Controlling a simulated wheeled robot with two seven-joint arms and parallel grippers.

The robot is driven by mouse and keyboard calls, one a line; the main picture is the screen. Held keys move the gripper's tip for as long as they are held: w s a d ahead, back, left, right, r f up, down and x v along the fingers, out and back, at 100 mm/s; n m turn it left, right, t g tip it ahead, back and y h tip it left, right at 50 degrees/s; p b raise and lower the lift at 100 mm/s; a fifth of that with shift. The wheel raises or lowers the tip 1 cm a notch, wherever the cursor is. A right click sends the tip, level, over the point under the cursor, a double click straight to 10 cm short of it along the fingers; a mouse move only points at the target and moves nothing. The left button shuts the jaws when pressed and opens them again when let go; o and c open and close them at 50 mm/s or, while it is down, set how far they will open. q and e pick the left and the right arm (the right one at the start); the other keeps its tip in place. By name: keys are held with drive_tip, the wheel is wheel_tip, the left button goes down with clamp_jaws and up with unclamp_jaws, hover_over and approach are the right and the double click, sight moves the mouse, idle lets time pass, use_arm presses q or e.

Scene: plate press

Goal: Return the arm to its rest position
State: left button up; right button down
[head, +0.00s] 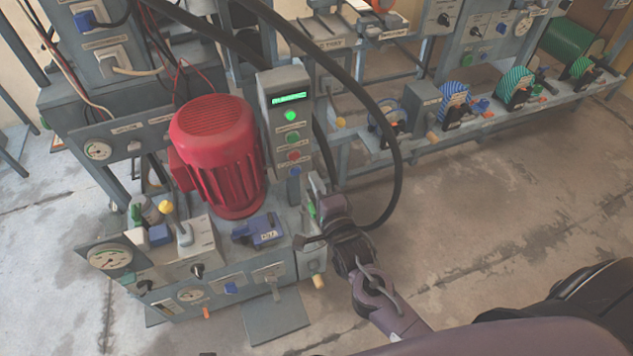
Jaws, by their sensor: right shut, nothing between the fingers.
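My right arm (378,300) reaches in from the bottom right toward the front right corner of the press bench (282,262). My right gripper (312,232) is shut with nothing in it. It is beside the right end of the bench, close to a small green part (312,210). I cannot tell whether it touches the bench. Its fingertips are small and partly hidden by the gripper body. My left gripper is not in view.
A red motor (217,155) stands on the bench beside a grey control post (286,125) with a lit green display. A black hose (392,150) arches behind my arm. The floor (500,220) to the right is clear.

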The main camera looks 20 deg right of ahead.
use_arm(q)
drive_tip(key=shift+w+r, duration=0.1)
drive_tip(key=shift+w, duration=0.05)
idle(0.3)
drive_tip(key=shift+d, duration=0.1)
